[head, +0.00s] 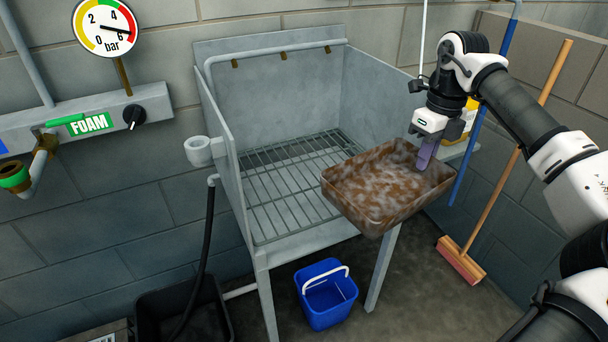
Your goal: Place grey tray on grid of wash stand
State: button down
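The tray (372,196) is stained brown over most of its surface, with greyish patches. It is in the air, roughly level, at the front right of the wash stand (303,234). My gripper (427,155) is at the tray's far right side, with a purple finger over the wall; it appears shut on that rim. The other finger is hidden. The wash stand's grid (284,187) is bare metal bars and empty. The tray overlaps the grid's right front part in the picture; I cannot tell its height above it.
Grey walls enclose the stand's back and sides; its front is open. A blue bucket (327,294) stands on the floor below. A broom (462,262) and a blue pole (484,112) are at right. A foam panel (88,122) and gauge (105,27) are at left.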

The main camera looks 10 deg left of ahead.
aim_at(315, 184)
jog(key=i+j, duration=0.7)
